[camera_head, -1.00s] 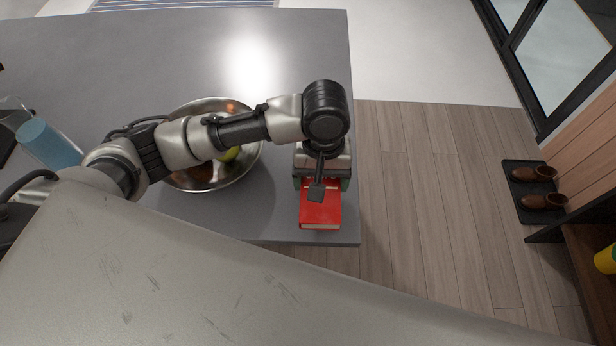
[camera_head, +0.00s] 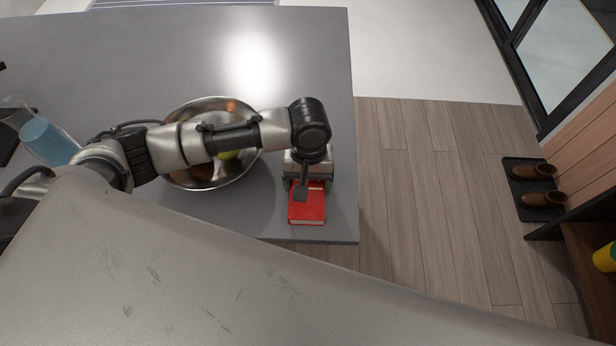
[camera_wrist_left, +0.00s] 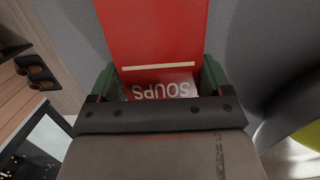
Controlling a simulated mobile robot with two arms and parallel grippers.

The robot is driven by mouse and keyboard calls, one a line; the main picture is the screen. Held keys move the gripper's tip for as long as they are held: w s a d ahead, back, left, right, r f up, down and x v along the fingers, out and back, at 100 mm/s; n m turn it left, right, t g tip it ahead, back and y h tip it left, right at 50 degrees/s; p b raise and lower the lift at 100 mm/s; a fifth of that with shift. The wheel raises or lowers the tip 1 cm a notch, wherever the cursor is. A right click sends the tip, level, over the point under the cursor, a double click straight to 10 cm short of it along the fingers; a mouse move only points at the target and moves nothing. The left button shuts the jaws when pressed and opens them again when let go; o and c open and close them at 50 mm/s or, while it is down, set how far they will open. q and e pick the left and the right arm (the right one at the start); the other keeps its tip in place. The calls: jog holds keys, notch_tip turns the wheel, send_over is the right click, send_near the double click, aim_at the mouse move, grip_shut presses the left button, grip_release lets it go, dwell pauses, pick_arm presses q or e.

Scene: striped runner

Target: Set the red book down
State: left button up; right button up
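The red book (camera_head: 308,208) is at the near right corner of the grey table (camera_head: 300,60) in the head view. My left gripper (camera_head: 307,184) is shut on the end of the book, and my wrist hides part of it. In the left wrist view the book (camera_wrist_left: 155,35) sits between the two green fingers (camera_wrist_left: 160,85), with the word "SOUPS" on its cover. I cannot tell whether the book touches the table or is held just above it. My right gripper is not in view.
A metal bowl (camera_head: 250,165) with fruit stands left of the gripper, partly under my arm. A blue cylindrical thing (camera_head: 48,142) is at the far left. The table's right edge is close to the book, with wooden floor (camera_head: 430,200) beyond.

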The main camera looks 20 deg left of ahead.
pick_arm(q)
jog(key=o, duration=0.3)
jog(key=shift+o, duration=0.2)
notch_tip(320, 180, up, 12)
jog(key=w+b, duration=0.1)
jog(key=shift+w+a, duration=0.2)
jog(key=shift+w, duration=0.15)
jog(key=shift+r, duration=0.1)
